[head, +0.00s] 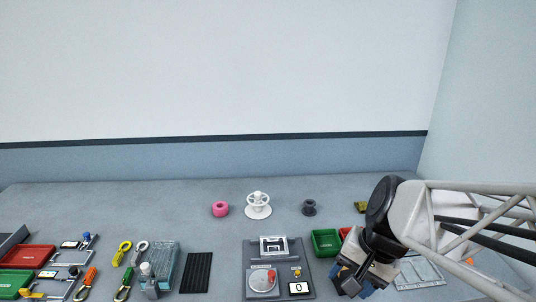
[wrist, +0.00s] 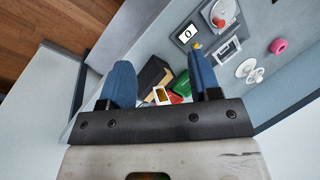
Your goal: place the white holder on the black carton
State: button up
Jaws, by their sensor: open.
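My gripper (head: 355,284) is at the lower right of the head view, its blue fingers pointing down. In the wrist view the fingers (wrist: 162,80) are apart with nothing held between them. A dark box (wrist: 150,73) with a tan side, likely the black carton, shows beyond the gap between the fingers. In the head view I cannot make it out; my gripper and arm cover that area. A white spool-like piece (head: 258,206), possibly the white holder, stands upright at the back middle. It also shows at the right in the wrist view (wrist: 247,68).
A pink ring (head: 221,209) and a dark spool (head: 309,207) flank the white piece. A grey station with a dial (head: 262,281) and a green bin (head: 326,243) lie left of my gripper. A black ribbed mat (head: 197,272) and several tools fill the left.

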jog(key=shift+s+r+n+t+h, duration=0.25)
jog(key=shift+s+r+n+h, duration=0.35)
jog(key=shift+n, duration=0.45)
jog(key=shift+s+r+n+t+h, duration=0.2)
jog(key=shift+s+r+n+h, duration=0.2)
jog(key=shift+r+n+h, duration=0.5)
jog(key=shift+s+r+n+t+h, duration=0.3)
jog(key=shift+s+r+n, duration=0.2)
jog(key=shift+n, duration=0.75)
